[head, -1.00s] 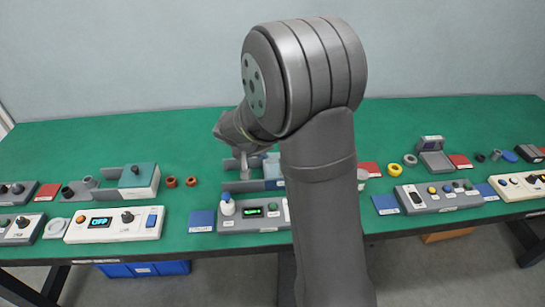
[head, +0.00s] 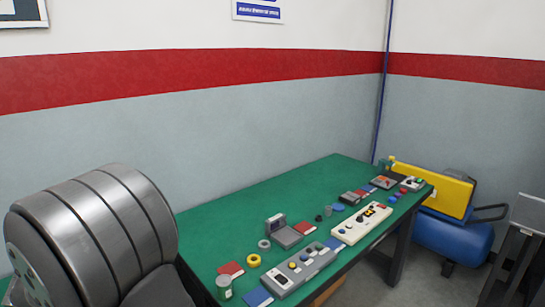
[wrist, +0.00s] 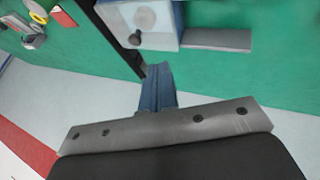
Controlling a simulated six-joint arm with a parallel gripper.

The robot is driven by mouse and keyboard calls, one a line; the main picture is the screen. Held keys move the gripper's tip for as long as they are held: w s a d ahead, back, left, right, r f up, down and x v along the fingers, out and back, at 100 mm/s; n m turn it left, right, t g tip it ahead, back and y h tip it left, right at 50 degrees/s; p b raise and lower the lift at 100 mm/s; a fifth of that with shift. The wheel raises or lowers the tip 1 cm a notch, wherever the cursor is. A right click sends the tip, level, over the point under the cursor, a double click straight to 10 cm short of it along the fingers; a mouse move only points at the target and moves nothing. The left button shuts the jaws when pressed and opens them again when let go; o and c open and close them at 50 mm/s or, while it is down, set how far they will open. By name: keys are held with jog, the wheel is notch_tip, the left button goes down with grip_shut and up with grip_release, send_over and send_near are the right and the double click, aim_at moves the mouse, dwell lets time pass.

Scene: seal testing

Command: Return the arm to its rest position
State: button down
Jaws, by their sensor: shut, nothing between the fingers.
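My gripper (wrist: 158,72) shows in the wrist view, its two bluish-grey fingers together with nothing held between them. It is over the green table (wrist: 240,82), near its edge, just below a pale box with a dark knob (wrist: 134,38). The gap between fingertips and box is hard to judge. In the head view, only a large grey joint of my arm shows at the lower left. The gripper is out of that view.
A grey plate (wrist: 216,38) lies beside the box. In the head view, the table (head: 205,222) carries a grey control panel (head: 303,268), a white panel (head: 361,223), a yellow ring (head: 253,260) and small parts. A blue tank (head: 452,240) stands beyond the table's right end.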

jog(key=x, duration=0.8)
jog(key=shift+w+d+f, duration=0.25)
jog(key=shift+w, duration=0.25)
jog(key=shift+w+d+f, duration=0.3)
jog(key=shift+w, duration=0.15)
jog(key=shift+w+d+f, duration=0.1)
jog(key=shift+w+d, duration=0.35)
jog(key=shift+w, duration=0.15)
